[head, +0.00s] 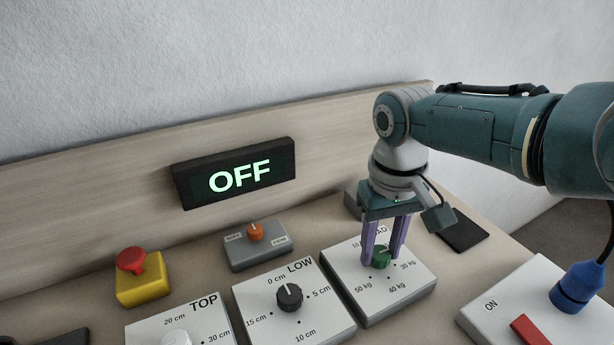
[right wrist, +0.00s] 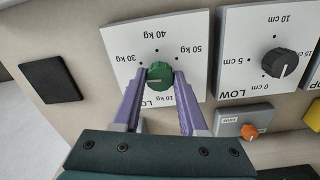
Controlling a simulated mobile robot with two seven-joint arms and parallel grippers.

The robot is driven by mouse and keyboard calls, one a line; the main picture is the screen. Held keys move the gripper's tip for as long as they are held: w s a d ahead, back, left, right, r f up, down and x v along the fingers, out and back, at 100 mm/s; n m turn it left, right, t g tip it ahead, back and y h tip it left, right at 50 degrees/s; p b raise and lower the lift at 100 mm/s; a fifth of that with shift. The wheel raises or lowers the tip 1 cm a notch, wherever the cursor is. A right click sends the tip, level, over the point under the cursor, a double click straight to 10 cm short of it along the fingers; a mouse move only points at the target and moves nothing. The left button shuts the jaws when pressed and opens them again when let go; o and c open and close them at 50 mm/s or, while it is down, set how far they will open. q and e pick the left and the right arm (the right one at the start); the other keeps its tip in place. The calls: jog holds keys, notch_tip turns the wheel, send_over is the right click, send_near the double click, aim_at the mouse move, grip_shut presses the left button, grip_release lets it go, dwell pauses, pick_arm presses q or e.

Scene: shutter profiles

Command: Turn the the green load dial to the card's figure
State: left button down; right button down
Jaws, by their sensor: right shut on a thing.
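The green load dial (head: 381,257) sits on a white-topped box (head: 401,291) marked LOAD, with kg figures around it. My right gripper (head: 386,245) comes down from above with its purple fingers on both sides of the dial. In the right wrist view the green dial (right wrist: 160,76) is between the fingertips (right wrist: 160,78), and the figures 30, 40 and 50 kg show around it. A small pale mark shows on the dial, but I cannot tell its exact setting. The fingers hide part of the LOAD lettering. No figure card is legible. My left gripper is not in view.
The LOW dial box (head: 292,306) and TOP dial box (head: 178,332) stand to the left. Behind are a small orange-knob box (head: 257,246), a red stop button (head: 131,260) and a display reading OFF (head: 238,174). A red switch (head: 529,330) and blue plug (head: 578,287) are at right.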

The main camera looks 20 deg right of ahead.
jog(key=m, duration=0.4)
jog(key=shift+m, duration=0.6)
jog(key=shift+c, duration=2.2)
grip_release()
